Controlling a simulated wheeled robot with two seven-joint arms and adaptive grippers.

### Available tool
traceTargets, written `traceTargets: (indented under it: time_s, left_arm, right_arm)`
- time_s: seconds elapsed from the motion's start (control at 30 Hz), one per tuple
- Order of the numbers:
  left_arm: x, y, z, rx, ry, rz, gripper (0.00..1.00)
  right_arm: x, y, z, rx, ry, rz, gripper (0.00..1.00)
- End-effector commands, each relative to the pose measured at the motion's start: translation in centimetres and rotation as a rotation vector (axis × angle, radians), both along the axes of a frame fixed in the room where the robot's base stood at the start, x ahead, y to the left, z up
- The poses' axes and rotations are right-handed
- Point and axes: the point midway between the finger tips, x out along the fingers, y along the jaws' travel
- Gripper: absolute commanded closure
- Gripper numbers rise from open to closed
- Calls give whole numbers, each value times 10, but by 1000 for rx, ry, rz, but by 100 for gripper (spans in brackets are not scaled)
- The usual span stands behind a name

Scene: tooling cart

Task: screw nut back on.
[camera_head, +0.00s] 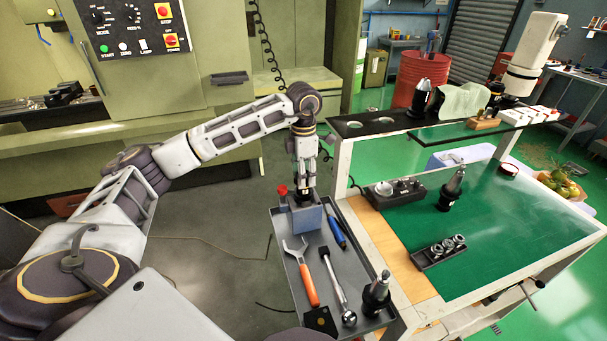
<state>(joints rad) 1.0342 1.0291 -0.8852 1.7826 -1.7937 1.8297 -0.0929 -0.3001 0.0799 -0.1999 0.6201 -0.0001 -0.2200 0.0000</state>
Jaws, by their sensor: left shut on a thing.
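My left gripper (305,172) points straight down over the blue-grey holding block (307,219) at the back of the grey tool tray. It is shut on a small dark part at the top of the block. The fingers hide most of this part; I cannot make out the nut or whether it sits on a thread. A hook spanner with an orange handle (304,272) and a long metal wrench (338,284) lie in the tray in front of the block.
A blue-handled tool (336,230) and an upright black tool holder (376,292) are in the tray. Right of it, the green cart top (500,232) carries a rack of metal rings (441,251), a dark small-parts tray (395,191) and another tool holder (452,189).

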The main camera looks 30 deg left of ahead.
Motion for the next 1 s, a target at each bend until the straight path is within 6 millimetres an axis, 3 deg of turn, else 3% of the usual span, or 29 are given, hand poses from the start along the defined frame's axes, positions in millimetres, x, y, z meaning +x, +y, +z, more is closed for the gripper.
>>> traceTargets:
  time_s: [0.27, 1.0]
  left_arm:
    - [0, 0, 0, 0, -1, -56, 92]
    - [0, 0, -1, -1, -1, -469, 92]
  right_arm:
    - [0, 0, -2, 0, 0, 0, 28]
    - [0, 0, -11, 0, 0, 0, 28]
